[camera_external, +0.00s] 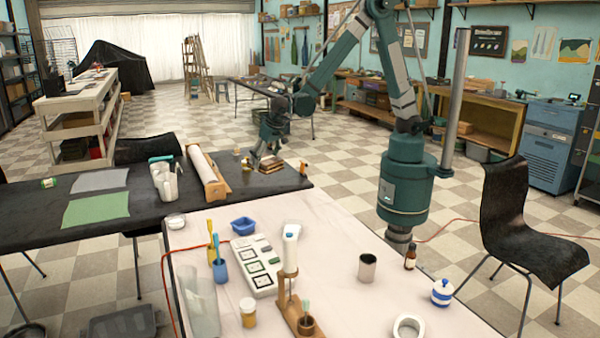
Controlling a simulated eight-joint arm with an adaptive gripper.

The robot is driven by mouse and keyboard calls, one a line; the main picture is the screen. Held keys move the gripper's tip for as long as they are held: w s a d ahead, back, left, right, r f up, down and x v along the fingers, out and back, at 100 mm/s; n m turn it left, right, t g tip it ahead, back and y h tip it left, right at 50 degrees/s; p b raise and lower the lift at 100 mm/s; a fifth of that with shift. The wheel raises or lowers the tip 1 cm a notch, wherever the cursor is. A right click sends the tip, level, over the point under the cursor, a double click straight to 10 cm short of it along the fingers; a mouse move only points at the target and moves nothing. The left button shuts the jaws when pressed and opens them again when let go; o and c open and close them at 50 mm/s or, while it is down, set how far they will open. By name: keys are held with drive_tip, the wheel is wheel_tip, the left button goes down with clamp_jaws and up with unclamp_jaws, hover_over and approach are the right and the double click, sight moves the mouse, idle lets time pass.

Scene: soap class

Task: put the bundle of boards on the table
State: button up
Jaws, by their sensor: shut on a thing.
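The bundle of boards (271,166) is a small brown stack at the far right end of the black table (100,222). My gripper (263,156) reaches down from above at the bundle, its fingers shut on it. The fingertips are small and partly merge with the bundle. I cannot tell whether the bundle touches the black tabletop or is held just above it.
A small orange-topped bottle (303,168) stands close on the right. The pale table (340,235) in front holds cups, a blue tray and jars.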

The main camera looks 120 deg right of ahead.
drive_tip(key=s+a+n+t+y, duration=0.15)
drive_tip(key=a+n, duration=0.45)
drive_tip(key=a, duration=0.6)
drive_tip(key=n+t+y+b, duration=0.1)
drive_tip(key=n+t+y, duration=0.15)
drive_tip(key=n, duration=0.55)
hover_over(294, 206)
drive_tip(key=s, duration=0.2)
drive_tip(key=shift+r+g, duration=0.25)
drive_tip(key=shift+g, duration=0.25)
drive_tip(key=shift+d, duration=0.1)
drive_tip(key=shift+f+b, duration=0.9)
drive_tip(key=shift+f, duration=2.05)
drive_tip(key=shift+f+b, duration=0.65)
drive_tip(key=shift+f, duration=1.4)
drive_tip(key=shift+f, duration=0.15)
